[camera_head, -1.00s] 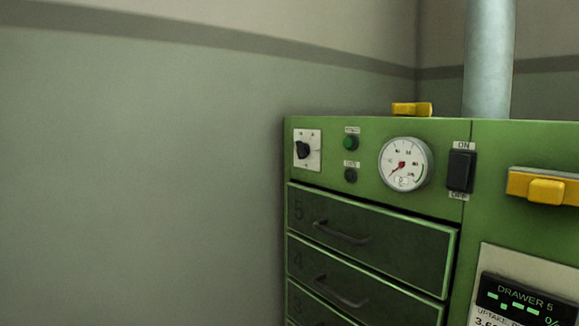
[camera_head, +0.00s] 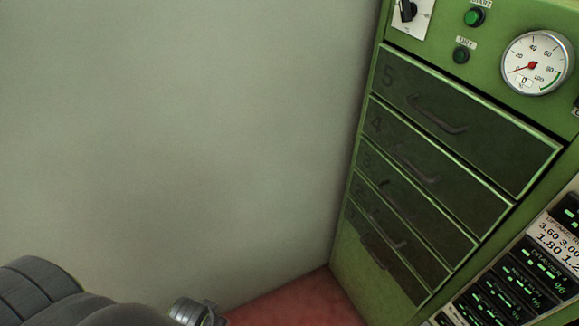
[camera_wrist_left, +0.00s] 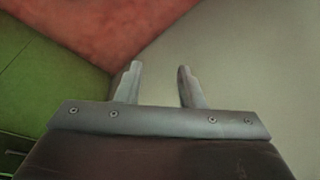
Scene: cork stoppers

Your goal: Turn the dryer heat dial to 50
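The heat dial, a black knob (camera_head: 407,10) on a white plate, sits at the top left of the green dryer's panel (camera_head: 500,45). The picture's top edge cuts it off, and its setting cannot be read. The round gauge (camera_head: 536,63) to its right has a red needle near 0. My left arm enters at the bottom left of the head view. In the left wrist view my left gripper (camera_wrist_left: 158,82) has its two fingers apart with nothing between them, away from the dial. My right gripper is not in view.
Green START (camera_head: 475,17) and dark DRY (camera_head: 461,56) buttons sit beside the dial. Numbered drawers with handles (camera_head: 435,118) run down the dryer's front. A pale wall (camera_head: 180,130) stands at left, above red floor (camera_head: 300,300). A readout panel (camera_head: 520,270) is at lower right.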

